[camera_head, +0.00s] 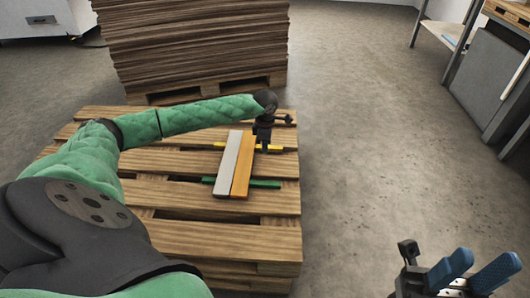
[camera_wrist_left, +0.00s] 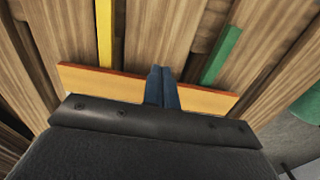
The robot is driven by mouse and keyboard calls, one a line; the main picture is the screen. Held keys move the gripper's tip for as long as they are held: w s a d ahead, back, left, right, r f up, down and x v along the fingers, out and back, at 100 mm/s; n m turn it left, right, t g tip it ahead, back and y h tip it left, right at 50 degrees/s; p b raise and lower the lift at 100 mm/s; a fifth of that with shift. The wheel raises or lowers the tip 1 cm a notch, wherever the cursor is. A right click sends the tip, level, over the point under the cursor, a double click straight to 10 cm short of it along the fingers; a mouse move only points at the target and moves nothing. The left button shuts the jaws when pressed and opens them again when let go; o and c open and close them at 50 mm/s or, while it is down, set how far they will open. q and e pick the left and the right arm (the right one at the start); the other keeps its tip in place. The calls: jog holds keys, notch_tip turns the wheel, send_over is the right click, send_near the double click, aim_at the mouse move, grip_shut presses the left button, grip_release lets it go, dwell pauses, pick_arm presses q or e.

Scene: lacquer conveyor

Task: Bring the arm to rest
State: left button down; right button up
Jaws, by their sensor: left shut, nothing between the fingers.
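My left gripper (camera_head: 264,146) is above the wooden pallet (camera_head: 220,238), at the far right end of an orange board. In the left wrist view its blue fingers (camera_wrist_left: 162,84) are together with nothing held, in front of the orange board. My left arm reaches across the pallet from the left, in a green sleeve. My right gripper (camera_head: 462,275) is at the bottom right, over the floor. Its two blue fingers are apart, with nothing seen between them.
A grey-white board (camera_head: 228,165) and the orange board (camera_head: 242,168) lie side by side across a green strip (camera_head: 262,184) and a yellow strip (camera_head: 275,149). A tall stack of brown sheets (camera_head: 195,45) stands behind.

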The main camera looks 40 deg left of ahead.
pick_arm(q)
notch_tip(320, 180, up, 3)
jog(key=shift+f, duration=0.2)
